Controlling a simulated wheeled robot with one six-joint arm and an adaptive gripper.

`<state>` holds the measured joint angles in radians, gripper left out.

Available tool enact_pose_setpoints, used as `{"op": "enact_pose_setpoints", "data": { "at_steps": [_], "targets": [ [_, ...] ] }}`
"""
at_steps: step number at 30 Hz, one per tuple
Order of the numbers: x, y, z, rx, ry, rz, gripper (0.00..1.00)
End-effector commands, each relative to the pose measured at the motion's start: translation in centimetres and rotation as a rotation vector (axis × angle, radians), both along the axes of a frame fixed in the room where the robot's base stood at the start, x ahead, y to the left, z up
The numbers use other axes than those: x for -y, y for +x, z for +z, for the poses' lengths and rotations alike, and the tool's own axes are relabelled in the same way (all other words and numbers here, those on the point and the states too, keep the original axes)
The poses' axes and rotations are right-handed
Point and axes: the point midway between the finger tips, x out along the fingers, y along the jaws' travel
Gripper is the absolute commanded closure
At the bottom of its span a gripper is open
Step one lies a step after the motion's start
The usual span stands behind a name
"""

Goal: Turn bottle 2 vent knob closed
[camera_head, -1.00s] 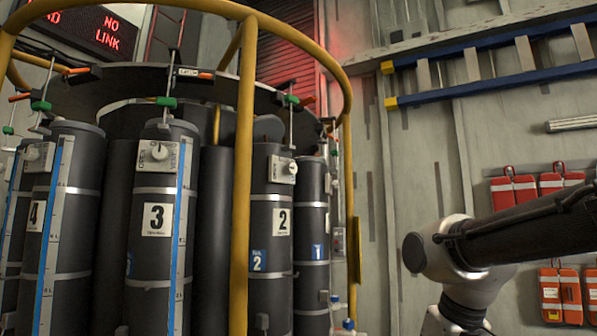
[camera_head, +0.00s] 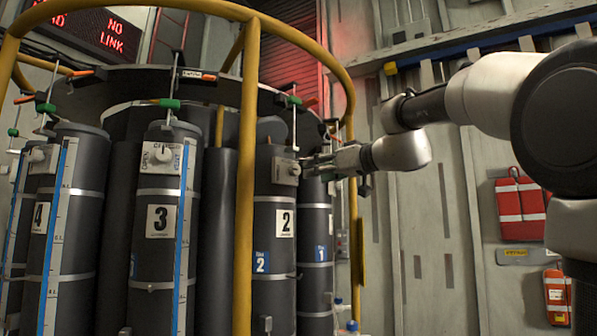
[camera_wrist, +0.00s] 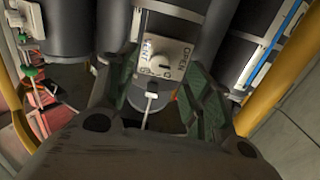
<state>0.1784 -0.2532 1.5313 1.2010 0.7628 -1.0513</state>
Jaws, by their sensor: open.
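Bottle 2 (camera_head: 275,215) is a dark grey cylinder with a white "2" label, standing in the rosette right of the yellow post. Its vent knob (camera_head: 293,169) sits on a pale plate near its top. In the wrist view the white knob (camera_wrist: 157,68) shows on its plate, with "OPEN" to the right and "VENT" to the left. My gripper (camera_head: 308,166) reaches in from the right, close to the knob. In the wrist view its green-padded fingers (camera_wrist: 155,85) are spread apart on either side of the plate, with nothing between them gripped. Contact with the knob cannot be told.
A yellow post (camera_head: 246,190) and upper yellow rail (camera_head: 325,65) stand in front of the bottles. Bottle 3 (camera_head: 160,255) is to the left, and bottle 1 (camera_head: 317,225) is behind on the right. A thin rod with a white end (camera_wrist: 150,97) hangs between my fingers.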

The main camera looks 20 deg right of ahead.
Motion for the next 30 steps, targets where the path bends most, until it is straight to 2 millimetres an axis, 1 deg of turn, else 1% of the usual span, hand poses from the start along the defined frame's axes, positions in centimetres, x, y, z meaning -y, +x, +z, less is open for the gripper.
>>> {"op": "enact_pose_setpoints", "data": {
  "at_steps": [2,5,12,15,18,22,28,29,30],
  "targets": [
    [-0.2,0.1,0.9,0.039,-0.020,0.002,0.49],
    [-0.7,0.8,1.2,0.056,-0.031,0.004,0.49],
    [-2.8,4.2,1.1,0.053,-0.030,0.006,0.49],
    [-3.5,5.4,1.0,0.053,-0.032,0.005,0.49],
    [-3.9,6.3,1.1,0.053,-0.030,0.003,0.49],
    [-4.2,6.7,1.1,0.053,-0.030,0.003,0.49],
    [-4.2,6.7,1.1,0.053,-0.030,0.003,0.49],
    [-4.2,6.7,1.1,0.053,-0.030,0.003,0.53],
    [-4.2,6.7,1.1,0.053,-0.030,0.003,0.60]
  ]
}}
